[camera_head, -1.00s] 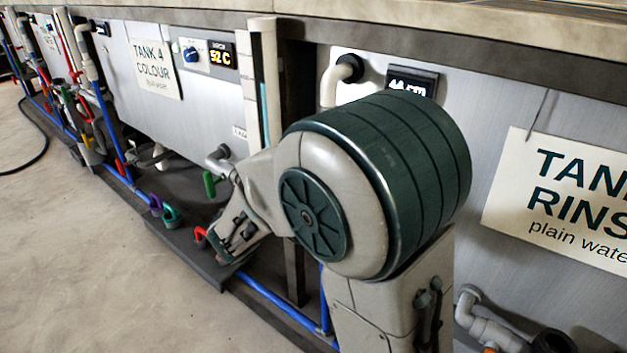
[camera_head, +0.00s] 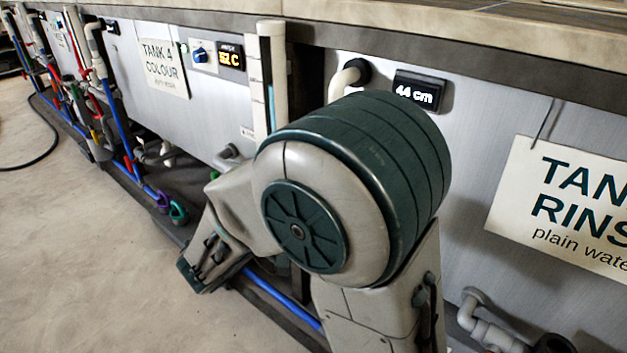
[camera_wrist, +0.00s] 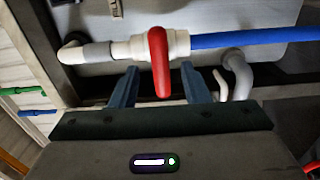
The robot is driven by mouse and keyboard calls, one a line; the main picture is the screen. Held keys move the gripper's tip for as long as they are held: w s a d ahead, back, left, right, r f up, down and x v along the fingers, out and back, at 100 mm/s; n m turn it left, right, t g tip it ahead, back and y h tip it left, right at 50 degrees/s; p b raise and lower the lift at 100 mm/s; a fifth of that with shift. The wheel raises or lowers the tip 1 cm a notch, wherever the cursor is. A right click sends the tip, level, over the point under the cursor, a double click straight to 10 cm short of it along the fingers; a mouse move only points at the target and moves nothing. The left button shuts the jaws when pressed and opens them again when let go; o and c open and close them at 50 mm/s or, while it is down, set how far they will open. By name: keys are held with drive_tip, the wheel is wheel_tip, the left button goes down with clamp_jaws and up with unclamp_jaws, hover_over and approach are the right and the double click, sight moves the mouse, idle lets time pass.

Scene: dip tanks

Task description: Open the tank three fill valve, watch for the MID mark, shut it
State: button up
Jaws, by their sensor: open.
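In the wrist view a red valve handle (camera_wrist: 160,62) sits on a white pipe fitting (camera_wrist: 125,48), crosswise to the pipe in the picture. My gripper (camera_wrist: 160,88) is open, one finger on each side of the handle's lower end; I see gaps on both sides. In the head view my arm hides this valve and the fingertips. A white upright tube with a blue strip (camera_head: 266,85) stands behind my arm; I cannot read a MID mark on it. A display (camera_head: 417,92) reads 44 cm. The RINSE sign (camera_head: 565,205) is cut off, its number out of view.
A blue pipe (camera_wrist: 250,37) runs right from the fitting, and a grey bent pipe (camera_wrist: 240,72) is close to the right finger. The TANK 4 COLOUR sign (camera_head: 163,67) and a 52 C display (camera_head: 231,57) are farther left. Open floor (camera_head: 80,240) lies at left.

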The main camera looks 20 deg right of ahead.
drive_tip(key=p+v, duration=0.1)
drive_tip(key=v, duration=0.5)
drive_tip(key=shift+s+a, duration=0.25)
drive_tip(key=shift+a, duration=0.05)
drive_tip(key=s+d+r+m+g+y+p, duration=0.5)
drive_tip(key=s+d+r+g+p, duration=0.6)
drive_tip(key=p, duration=0.7)
wheel_tip(320, 180, up, 18)
drive_tip(key=s+a+m+t+y+p, duration=0.1)
drive_tip(key=m+t+y+p, duration=0.1)
drive_tip(key=y+p, duration=0.7)
drive_tip(key=shift+a+f+t+y+p, duration=0.25)
drive_tip(key=shift+t+p, duration=0.35)
drive_tip(key=shift+p, duration=2.7)
drive_tip(key=shift+s+d, duration=0.1)
drive_tip(key=shift+s, duration=0.05)
